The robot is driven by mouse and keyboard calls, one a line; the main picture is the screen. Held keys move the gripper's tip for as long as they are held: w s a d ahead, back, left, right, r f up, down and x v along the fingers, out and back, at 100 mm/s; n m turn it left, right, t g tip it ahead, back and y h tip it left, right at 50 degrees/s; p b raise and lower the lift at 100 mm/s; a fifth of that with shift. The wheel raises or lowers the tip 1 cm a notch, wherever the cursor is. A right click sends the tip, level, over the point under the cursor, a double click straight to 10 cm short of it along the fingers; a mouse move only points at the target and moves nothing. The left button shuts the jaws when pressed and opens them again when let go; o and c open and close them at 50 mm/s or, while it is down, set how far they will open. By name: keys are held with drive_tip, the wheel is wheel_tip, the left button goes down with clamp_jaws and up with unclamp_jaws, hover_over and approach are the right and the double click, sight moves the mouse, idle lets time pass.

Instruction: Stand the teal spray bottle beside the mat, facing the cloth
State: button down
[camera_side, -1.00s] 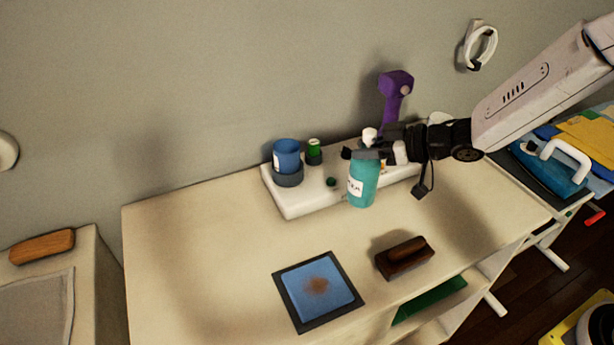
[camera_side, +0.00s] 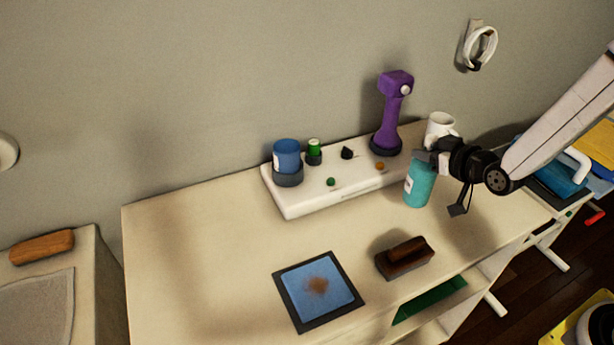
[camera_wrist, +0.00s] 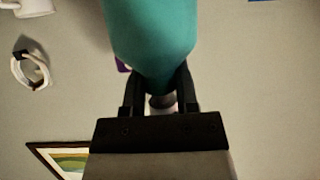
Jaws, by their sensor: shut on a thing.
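The teal spray bottle (camera_side: 419,185) has a white label facing left in the side view. My gripper (camera_side: 428,160) is shut on its upper part and holds it at the right end of the white rack. The gripper covers the bottle's top. I cannot tell whether its base is clear of the table. In the wrist view the teal body (camera_wrist: 150,35) fills the top middle between my fingers (camera_wrist: 160,92). The dark mat (camera_side: 348,312) lies at the table's front with the blue, brown-stained cloth (camera_side: 318,288) on it.
The white rack (camera_side: 300,207) holds a blue container (camera_side: 287,157), a small green-capped item (camera_side: 314,150) and other small pieces. A brown brush (camera_side: 405,257) lies right of the mat. The table left of the mat is clear.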

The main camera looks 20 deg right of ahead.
drive_tip(key=shift+s+d+f, duration=0.1)
drive_tip(key=shift+s+d, duration=0.15)
drive_tip(key=shift+d, duration=0.2)
drive_tip(key=shift+w, duration=0.1)
drive_tip(key=shift+w+a+r, duration=1.05)
drive_tip(key=shift+w+a, duration=0.5)
drive_tip(key=shift+w, duration=1.5)
drive_tip(key=shift+f, duration=4.2)
drive_tip(key=shift+c, duration=1.8)
unclamp_jaws()
